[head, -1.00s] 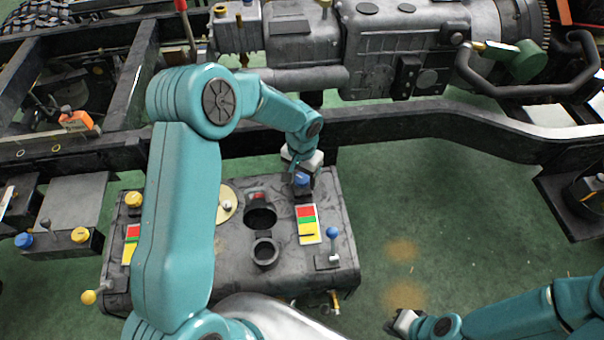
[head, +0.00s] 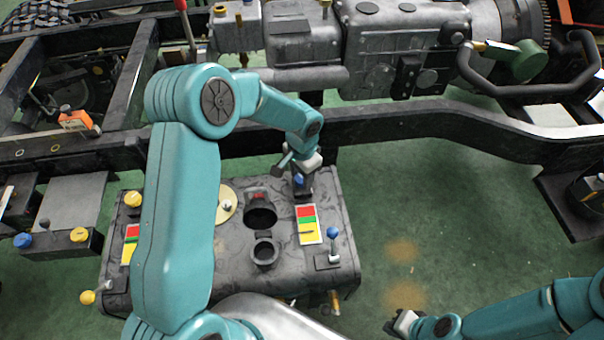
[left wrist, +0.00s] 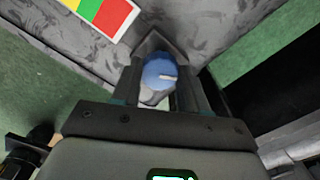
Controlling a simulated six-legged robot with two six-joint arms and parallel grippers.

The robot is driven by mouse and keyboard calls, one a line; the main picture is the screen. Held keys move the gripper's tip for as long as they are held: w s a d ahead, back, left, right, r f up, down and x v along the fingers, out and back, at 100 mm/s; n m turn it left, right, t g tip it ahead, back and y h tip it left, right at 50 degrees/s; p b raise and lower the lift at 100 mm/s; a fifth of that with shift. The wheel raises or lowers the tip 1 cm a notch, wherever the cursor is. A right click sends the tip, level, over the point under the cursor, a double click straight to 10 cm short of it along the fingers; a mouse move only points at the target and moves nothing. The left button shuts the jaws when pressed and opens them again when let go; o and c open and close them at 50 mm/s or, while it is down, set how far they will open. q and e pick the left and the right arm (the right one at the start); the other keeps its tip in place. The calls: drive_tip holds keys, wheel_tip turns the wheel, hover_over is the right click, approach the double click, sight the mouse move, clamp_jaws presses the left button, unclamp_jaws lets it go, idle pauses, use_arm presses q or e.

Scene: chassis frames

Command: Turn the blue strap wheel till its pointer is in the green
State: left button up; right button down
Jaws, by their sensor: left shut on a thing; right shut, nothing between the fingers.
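The blue strap wheel (head: 299,180) sits at the back right of the dark tank, below the frame rail. In the left wrist view the wheel (left wrist: 157,70) lies between the two fingers, with a pale mark on its face. My left gripper (head: 301,177) is shut on it. A red, green and yellow card (head: 308,224) lies just in front of the wheel. A small dark line, perhaps the pointer, shows over its yellow part. The card's edge also shows in the left wrist view (left wrist: 102,14). My right gripper (head: 402,323) is shut and empty, low over the floor.
A blue-topped lever (head: 333,233) stands near the tank's right edge. An open filler neck (head: 265,251) and yellow knobs (head: 133,199) are on the tank. The chassis rail (head: 420,125) runs behind. Green floor is free to the right.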

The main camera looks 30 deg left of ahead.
use_arm(q)
drive_tip(key=shift+m, duration=1.6)
drive_tip(key=o, duration=1.1)
drive_tip(key=shift+c, duration=0.2)
wheel_tip(320, 180, up, 16)
drive_tip(key=p, duration=0.1)
drive_tip(key=shift+r, duration=0.25)
